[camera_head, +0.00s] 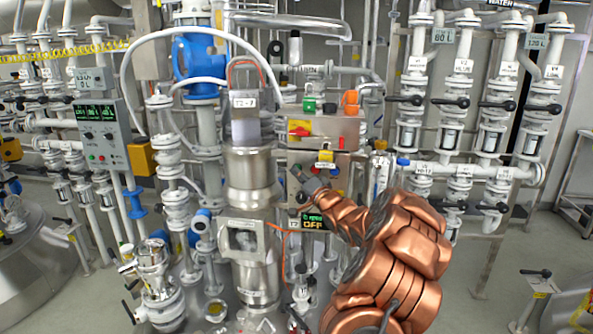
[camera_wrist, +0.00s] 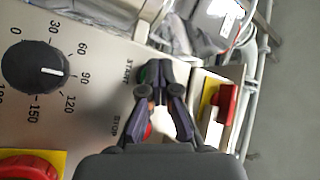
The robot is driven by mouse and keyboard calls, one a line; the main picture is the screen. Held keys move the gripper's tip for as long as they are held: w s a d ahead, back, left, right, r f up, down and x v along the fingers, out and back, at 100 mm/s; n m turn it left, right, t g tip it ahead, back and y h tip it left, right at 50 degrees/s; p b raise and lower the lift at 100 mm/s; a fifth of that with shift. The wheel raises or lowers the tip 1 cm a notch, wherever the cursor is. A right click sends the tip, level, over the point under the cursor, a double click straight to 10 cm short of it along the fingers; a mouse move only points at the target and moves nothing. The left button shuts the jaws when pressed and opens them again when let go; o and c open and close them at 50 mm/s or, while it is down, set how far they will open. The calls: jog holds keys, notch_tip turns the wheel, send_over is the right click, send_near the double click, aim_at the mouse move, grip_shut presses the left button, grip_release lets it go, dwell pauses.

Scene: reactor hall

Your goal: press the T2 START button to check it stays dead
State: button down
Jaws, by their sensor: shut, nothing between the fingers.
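In the wrist view the panel (camera_wrist: 85,105) carries a START label (camera_wrist: 128,72) and a STOP label (camera_wrist: 115,127). A green button (camera_wrist: 141,75) by START is mostly hidden behind my gripper (camera_wrist: 155,72). A red button (camera_wrist: 148,131) by STOP shows partly between the fingers. My gripper is shut and empty, its tips over the START spot; I cannot tell whether they touch the button. In the head view my gripper (camera_head: 297,176) is at the front of the grey control box, above a green display (camera_head: 312,222) reading OFF. No T2 label is legible on the panel in the wrist view.
A black dial (camera_wrist: 35,67) and a red knob on yellow (camera_wrist: 28,166) are on the panel. A red switch (camera_wrist: 225,102) stands just right of the fingers. A steel column (camera_head: 250,165) is close left of my arm; pipes with valves (camera_head: 490,103) stand at right.

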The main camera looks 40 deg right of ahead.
jog(key=shift+s+a+r, duration=0.1)
jog(key=shift+s+a, duration=0.35)
jog(key=shift+a, duration=0.2)
jog(key=shift+b, duration=0.3)
jog(key=s+a+b, duration=0.1)
jog(key=a, duration=0.1)
jog(key=s+a+b, duration=0.1)
jog(key=a, duration=0.1)
jog(key=shift+s, duration=0.4)
dwell(0.6)
